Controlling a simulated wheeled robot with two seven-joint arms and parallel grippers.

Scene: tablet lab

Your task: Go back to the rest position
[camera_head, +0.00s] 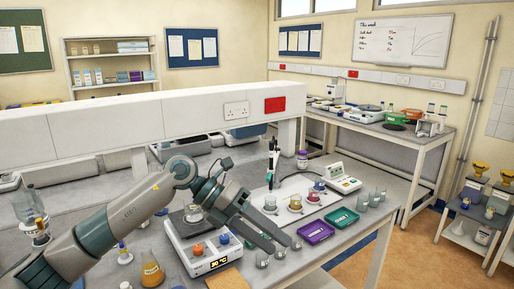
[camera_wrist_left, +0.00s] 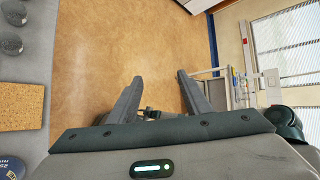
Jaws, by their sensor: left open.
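My left arm comes in from the left over the bench in the head view. My left gripper (camera_head: 279,243) is open and empty, its fingers pointing to the lower right above the bench near small glass beakers. In the left wrist view, my left gripper (camera_wrist_left: 159,78) shows two spread fingers with nothing between them but brown floor. My right gripper is in neither view.
Near the gripper are a hotplate (camera_head: 205,262), a purple tray (camera_head: 316,233) and a green tray (camera_head: 341,218). A cork mat (camera_wrist_left: 20,107) lies by the bench edge. A white pipette stand area and several beakers sit behind.

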